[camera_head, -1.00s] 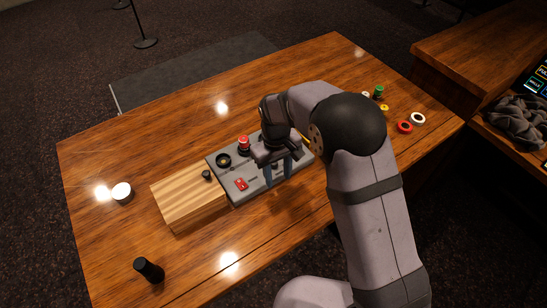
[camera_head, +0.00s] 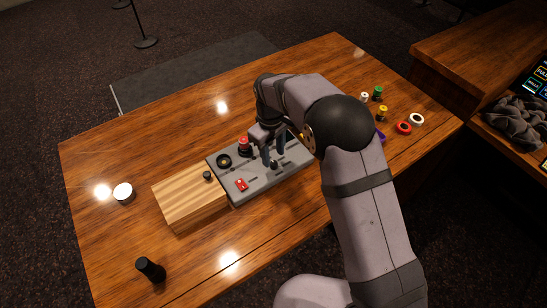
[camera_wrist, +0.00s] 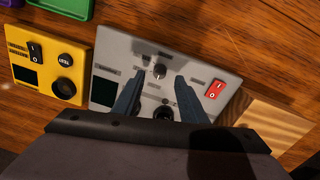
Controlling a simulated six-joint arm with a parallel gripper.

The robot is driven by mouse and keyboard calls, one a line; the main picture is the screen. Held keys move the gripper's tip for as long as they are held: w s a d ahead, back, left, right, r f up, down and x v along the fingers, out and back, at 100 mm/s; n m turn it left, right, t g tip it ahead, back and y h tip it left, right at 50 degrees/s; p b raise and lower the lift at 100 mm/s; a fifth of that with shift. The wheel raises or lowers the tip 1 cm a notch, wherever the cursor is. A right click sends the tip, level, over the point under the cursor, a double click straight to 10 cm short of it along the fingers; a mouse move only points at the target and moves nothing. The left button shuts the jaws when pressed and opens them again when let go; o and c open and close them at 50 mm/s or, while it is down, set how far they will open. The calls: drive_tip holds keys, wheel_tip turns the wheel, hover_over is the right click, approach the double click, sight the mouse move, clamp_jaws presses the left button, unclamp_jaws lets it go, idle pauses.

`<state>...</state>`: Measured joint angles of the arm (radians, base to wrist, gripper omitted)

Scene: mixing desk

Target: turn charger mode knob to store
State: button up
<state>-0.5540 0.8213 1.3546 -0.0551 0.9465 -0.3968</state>
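The grey panel (camera_head: 222,176) lies on the table, and it also fills the middle of the wrist view (camera_wrist: 112,48). Contact with the knob cannot be told.
The panel also carries a red rocker switch (camera_wrist: 215,89), a red button (camera_head: 244,143) and a black ring (camera_head: 223,161). A wooden block (camera_head: 188,198) adjoins it. A yellow panel (camera_wrist: 47,62) stands on its other side. The table's left part is mostly clear.

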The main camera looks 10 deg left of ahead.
sight(274, 163)
drive_tip(key=shift+w+d+f+p, duration=0.1)
drive_tip(key=shift+f+p, duration=0.4)
drive_tip(key=shift+f, duration=1.35)
clamp_jaws()
